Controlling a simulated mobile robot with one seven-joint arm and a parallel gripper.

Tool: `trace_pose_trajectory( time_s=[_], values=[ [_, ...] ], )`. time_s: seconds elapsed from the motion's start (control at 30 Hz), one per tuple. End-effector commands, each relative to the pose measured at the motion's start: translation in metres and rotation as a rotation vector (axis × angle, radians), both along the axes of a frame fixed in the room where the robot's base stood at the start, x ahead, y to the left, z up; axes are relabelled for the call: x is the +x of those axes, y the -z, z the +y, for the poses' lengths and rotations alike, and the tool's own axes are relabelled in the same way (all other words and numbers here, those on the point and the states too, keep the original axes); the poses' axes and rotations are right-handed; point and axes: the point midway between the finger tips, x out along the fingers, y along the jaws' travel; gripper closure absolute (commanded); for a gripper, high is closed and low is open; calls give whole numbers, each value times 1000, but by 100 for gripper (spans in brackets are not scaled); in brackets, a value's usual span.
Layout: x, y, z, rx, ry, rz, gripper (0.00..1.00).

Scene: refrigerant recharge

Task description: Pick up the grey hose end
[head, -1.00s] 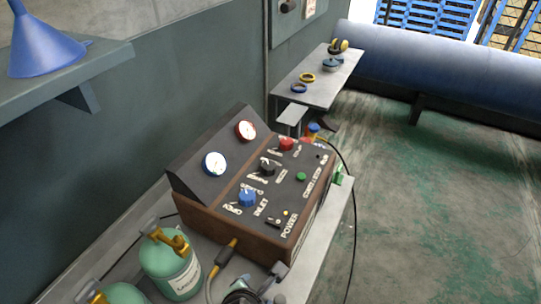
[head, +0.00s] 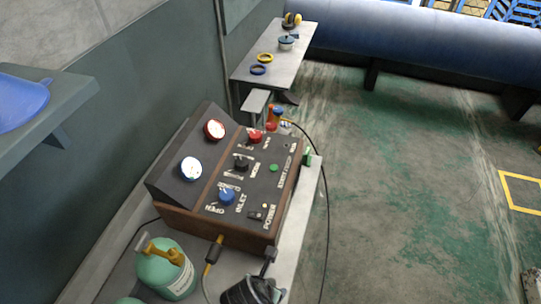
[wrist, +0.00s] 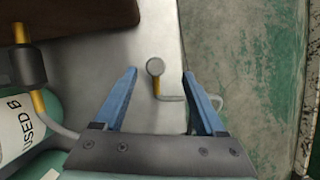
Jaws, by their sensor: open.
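The grey hose end (wrist: 155,67) shows in the wrist view as a round grey cap on a short brass-yellow stem. A thin grey hose bends away from it to the right. It is over the pale bench top (wrist: 90,75). My gripper (wrist: 160,73) is open, with one blue finger to the left of the hose end and one to the right. Neither finger visibly touches it, and the height between them is hard to tell. In the head view my gripper is at the bottom edge, dark and partly cut off.
The brown control console (head: 235,180) stands on the bench behind my gripper. A yellow hose fitting (head: 213,250) comes from its front. A green refrigerant bottle (head: 165,268) stands to the left. A black cable loops down at the right. Open floor (head: 410,180) lies to the right.

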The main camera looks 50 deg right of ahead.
Motion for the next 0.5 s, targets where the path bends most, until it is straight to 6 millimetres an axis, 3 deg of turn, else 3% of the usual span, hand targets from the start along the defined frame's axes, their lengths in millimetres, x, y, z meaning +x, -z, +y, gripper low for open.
trace_pose_trajectory(
  time_s=[0.23, 0.5],
  values=[
    [3, 13, -4, 0, 1, 0, 28],
    [8, 44, -13, 1, 1, 1, 28]
  ],
)
